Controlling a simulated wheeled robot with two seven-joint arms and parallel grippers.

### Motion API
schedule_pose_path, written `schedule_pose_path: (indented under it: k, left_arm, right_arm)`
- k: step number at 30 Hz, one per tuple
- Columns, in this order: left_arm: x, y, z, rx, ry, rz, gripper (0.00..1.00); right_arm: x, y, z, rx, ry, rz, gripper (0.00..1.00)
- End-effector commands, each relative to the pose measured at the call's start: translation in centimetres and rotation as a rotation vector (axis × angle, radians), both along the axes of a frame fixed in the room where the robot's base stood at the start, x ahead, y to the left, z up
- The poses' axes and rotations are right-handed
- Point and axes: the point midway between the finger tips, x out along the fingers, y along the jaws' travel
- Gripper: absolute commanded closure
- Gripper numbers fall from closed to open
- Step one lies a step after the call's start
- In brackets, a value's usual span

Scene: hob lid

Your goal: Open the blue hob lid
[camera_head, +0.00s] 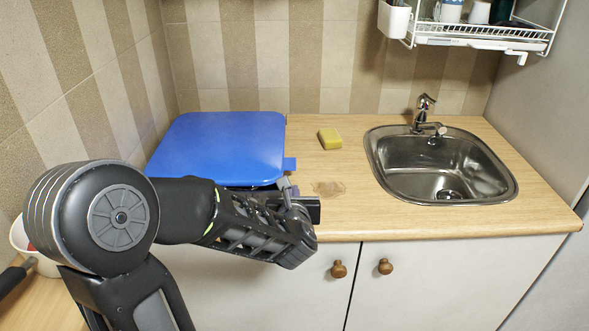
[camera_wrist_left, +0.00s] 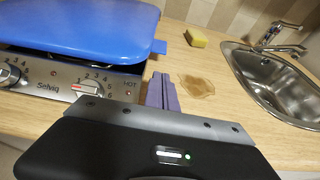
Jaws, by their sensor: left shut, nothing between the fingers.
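The blue hob lid (camera_head: 222,140) lies about flat over the hob, left of the sink, with a small blue tab (camera_head: 290,163) at its right edge. In the left wrist view, the lid (camera_wrist_left: 85,28) shows a dark gap under its front edge, above the hob's steel control panel (camera_wrist_left: 75,84) with its knobs. My left gripper (camera_head: 285,183) is shut and empty near the lid's front right corner. In the wrist view its fingers (camera_wrist_left: 162,88) are together, just right of the panel and below the tab (camera_wrist_left: 158,46), apart from it. My arm hides the hob's front in the head view.
A yellow sponge (camera_head: 330,138) and a brown stain (camera_head: 328,189) are on the wooden counter (camera_head: 345,217). A steel sink (camera_head: 440,170) with a tap (camera_head: 424,108) is at right. A dish rack (camera_head: 480,35) hangs above. A tiled wall (camera_head: 235,55) stands behind the lid.

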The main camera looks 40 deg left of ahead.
Motion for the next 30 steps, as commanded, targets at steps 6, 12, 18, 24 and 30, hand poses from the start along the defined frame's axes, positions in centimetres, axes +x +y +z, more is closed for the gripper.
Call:
schedule_pose_path:
  k: [6,12,18,24,30]
  left_arm:
    - [0.0,0.1,0.0,-0.011,-0.010,0.007,1.00]
    - [0.0,0.1,0.0,-0.009,-0.008,0.007,1.00]
    - [0.9,0.7,-0.3,-0.008,-0.006,0.006,1.00]
    - [3.1,2.4,-1.3,-0.008,-0.004,0.007,1.00]
    - [5.6,4.4,-2.4,-0.008,-0.005,0.007,1.00]
  right_arm:
    - [0.0,0.0,0.0,-0.001,0.001,-0.001,1.00]
    - [0.0,0.0,0.0,-0.001,0.001,-0.001,1.00]
    - [0.0,0.0,0.2,-0.001,0.001,-0.001,1.00]
    - [0.0,0.0,0.8,0.000,0.001,-0.001,1.00]
    - [-0.1,0.0,1.5,0.000,0.001,-0.001,1.00]
